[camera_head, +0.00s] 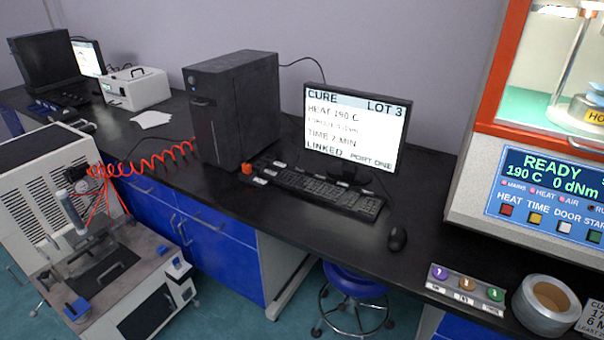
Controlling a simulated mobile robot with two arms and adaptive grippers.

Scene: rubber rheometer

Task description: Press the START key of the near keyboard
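The near keyboard (325,194) is black and lies on the black bench in front of the monitor (352,132). Several small white labels or keys (268,173) show at its left end; their lettering is too small to read. A small orange-red piece (247,168) sits beside that end, near the computer tower; I cannot tell if it belongs to the keyboard. I cannot make out which key is START. The monitor reads CURE, LOT 3, HEAT 190 C, TIME 2 MIN, LINKED PORT ONE. Neither of my grippers is in view.
A black mouse (397,238) lies right of the keyboard, and the tower (235,108) stands left. The rheometer (540,190) at right shows READY. Another keyboard (62,104) lies far left.

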